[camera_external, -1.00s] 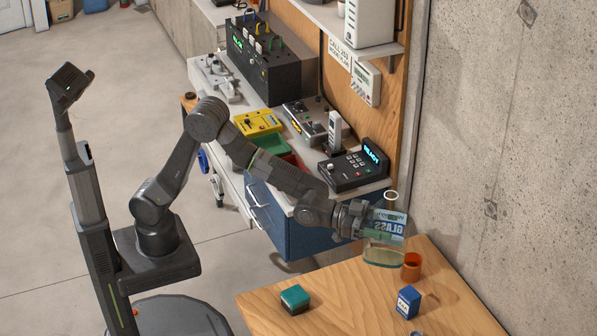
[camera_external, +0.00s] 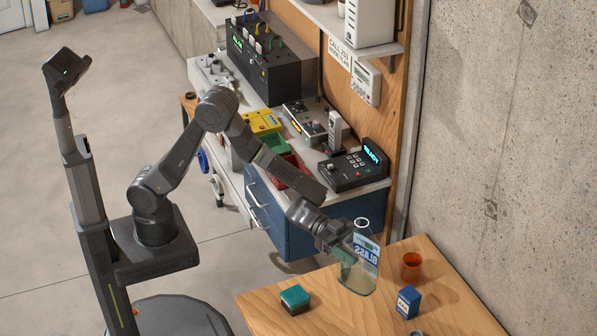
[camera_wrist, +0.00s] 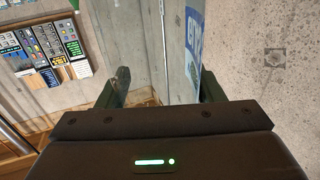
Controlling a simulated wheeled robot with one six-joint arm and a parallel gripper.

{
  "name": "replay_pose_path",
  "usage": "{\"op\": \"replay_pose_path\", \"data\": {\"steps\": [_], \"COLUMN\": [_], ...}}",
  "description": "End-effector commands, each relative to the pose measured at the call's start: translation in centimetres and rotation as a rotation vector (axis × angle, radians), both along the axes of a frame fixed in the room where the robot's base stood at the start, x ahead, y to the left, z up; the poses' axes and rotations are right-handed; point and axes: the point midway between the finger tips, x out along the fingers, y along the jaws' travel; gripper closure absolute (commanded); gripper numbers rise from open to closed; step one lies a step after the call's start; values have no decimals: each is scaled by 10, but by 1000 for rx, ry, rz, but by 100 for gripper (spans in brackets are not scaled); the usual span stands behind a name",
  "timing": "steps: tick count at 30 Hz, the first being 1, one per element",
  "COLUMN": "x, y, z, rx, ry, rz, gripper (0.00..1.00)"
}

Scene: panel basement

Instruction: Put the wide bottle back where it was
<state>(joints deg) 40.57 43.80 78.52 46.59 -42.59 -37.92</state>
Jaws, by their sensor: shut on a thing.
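The wide bottle (camera_external: 362,262) is clear, with a blue and white label reading "GLASS" and a white ring at its mouth. It is near upright at the back left part of the wooden table (camera_external: 345,318); I cannot tell whether its base touches the top. My gripper (camera_external: 346,250) is shut on the bottle from the left side. In the wrist view my gripper (camera_wrist: 163,92) shows its two dark fingers, with part of the bottle's blue label (camera_wrist: 194,45) between them. The rest of the bottle is hard to make out there.
On the table are an orange cup (camera_external: 411,266) close right of the bottle, a blue box (camera_external: 408,302), a teal-topped block (camera_external: 295,298) and a partly cut-off grey item. Bare wood lies between them. A blue cabinet (camera_external: 300,232) and concrete wall (camera_external: 500,150) stand behind.

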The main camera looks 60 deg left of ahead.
Motion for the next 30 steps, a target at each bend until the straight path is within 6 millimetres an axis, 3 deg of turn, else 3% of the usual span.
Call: {"op": "replay_pose_path", "data": {"steps": [4,13,18,30], "x": [0,0,0,0], "y": [0,0,0,0], "z": [-29,-51,-73,-81], "rx": [1,1,2,-1], "ry": [3,0,2,-3], "rz": [1,1,2,2], "gripper": [68,68,68,68]}}
